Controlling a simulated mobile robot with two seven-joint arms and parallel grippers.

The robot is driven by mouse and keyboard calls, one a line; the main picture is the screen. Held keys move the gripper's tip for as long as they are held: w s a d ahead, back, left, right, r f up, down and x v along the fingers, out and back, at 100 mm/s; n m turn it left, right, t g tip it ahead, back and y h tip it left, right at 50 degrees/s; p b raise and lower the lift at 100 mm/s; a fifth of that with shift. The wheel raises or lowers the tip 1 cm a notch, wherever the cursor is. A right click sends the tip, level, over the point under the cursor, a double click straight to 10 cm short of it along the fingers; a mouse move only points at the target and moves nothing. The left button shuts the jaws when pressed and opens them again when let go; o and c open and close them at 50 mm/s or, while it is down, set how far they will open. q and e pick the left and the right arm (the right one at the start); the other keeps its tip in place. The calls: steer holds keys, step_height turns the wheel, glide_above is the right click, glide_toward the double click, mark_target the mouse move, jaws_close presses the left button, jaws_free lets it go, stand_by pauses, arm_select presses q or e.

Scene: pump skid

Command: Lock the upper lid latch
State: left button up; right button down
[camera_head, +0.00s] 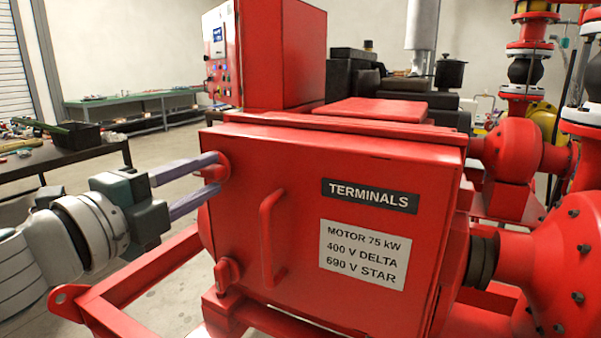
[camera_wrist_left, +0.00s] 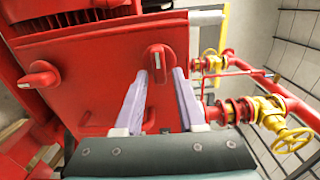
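The red terminal box lid (camera_head: 300,160) is closed, with a bar handle (camera_head: 268,238) on its front. The upper lid latch (camera_head: 222,168) is a red knob on the lid's left edge; it also shows in the left wrist view (camera_wrist_left: 158,58), its grip pointing toward my gripper. The lower latch (camera_head: 227,272) has its grip upright, about a quarter turn from the upper one; it shows in the wrist view too (camera_wrist_left: 40,75). My left gripper (camera_head: 214,180) is open, its purple fingers on either side of the upper latch. I cannot tell whether they touch it. My right gripper is not seen.
A red skid frame (camera_head: 130,320) runs below my left arm. A red control cabinet (camera_head: 270,55) stands behind the box. Red pump piping (camera_head: 570,250) is at the right. A dark table (camera_head: 65,158) stands at the left, with open floor beyond.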

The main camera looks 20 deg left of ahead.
arm_select(q)
steer(key=shift+o, duration=0.6)
steer(key=shift+s, duration=0.25)
steer(key=s+b, duration=0.2)
steer(key=s, duration=0.7)
steer(key=shift+s+a, duration=0.2)
steer(key=shift+a, duration=0.25)
